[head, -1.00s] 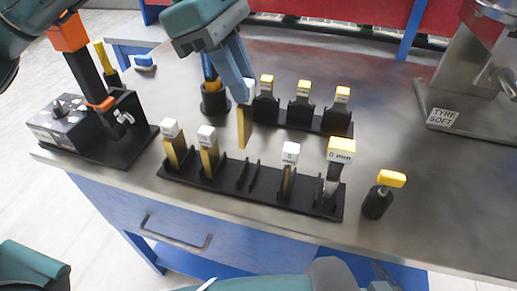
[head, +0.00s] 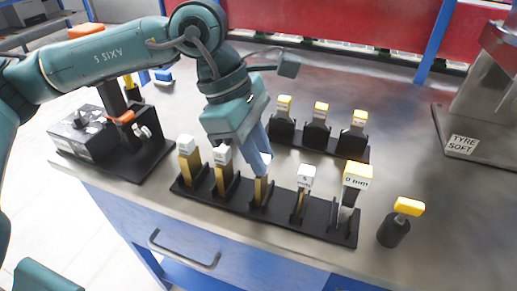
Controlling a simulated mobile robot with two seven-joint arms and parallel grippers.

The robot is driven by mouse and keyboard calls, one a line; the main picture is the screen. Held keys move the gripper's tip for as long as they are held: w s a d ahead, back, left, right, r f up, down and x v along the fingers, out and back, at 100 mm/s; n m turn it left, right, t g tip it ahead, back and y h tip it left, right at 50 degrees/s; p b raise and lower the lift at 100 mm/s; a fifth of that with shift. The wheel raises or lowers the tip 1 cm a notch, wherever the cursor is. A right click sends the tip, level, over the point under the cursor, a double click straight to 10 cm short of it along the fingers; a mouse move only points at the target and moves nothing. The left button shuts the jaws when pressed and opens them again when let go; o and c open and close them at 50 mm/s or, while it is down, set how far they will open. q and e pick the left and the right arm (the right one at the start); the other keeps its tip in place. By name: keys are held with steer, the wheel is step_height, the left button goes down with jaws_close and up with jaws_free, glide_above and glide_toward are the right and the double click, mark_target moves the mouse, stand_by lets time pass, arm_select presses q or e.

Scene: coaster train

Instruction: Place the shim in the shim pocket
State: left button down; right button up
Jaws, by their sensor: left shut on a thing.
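The shim (head: 261,191) is a flat brass strip standing upright in the middle of the black rack. My left gripper (head: 260,168) comes down from above and is shut on the shim's upper end, which its fingers partly hide. The black rack (head: 240,203) holds the pockets in a row. The shim's lower end is at the rack's middle pocket, between its black uprights. I cannot tell whether it rests on the bottom. My right gripper is not in view.
Two white-capped brass shims (head: 189,162) stand left in the rack. A 5 mm piece (head: 303,185) and a yellow-capped 0 mm piece (head: 352,190) stand right. Behind is a row of yellow-capped pieces (head: 317,130). A yellow-topped tool (head: 397,228) stands at right, a black fixture (head: 110,135) at left.

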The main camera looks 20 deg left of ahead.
arm_select(q)
steer(key=shift+f+b, duration=0.25)
steer(key=shift+b, duration=0.05)
steer(key=c, duration=1.3)
jaws_free()
steer(key=shift+r, duration=0.1)
steer(key=shift+w+a+r+p, duration=0.1)
steer(key=shift+r+p, duration=0.25)
steer(key=shift+r, duration=0.15)
steer(key=v, duration=1.1)
steer(key=shift+r+p, duration=0.2)
steer(key=shift+p, duration=0.1)
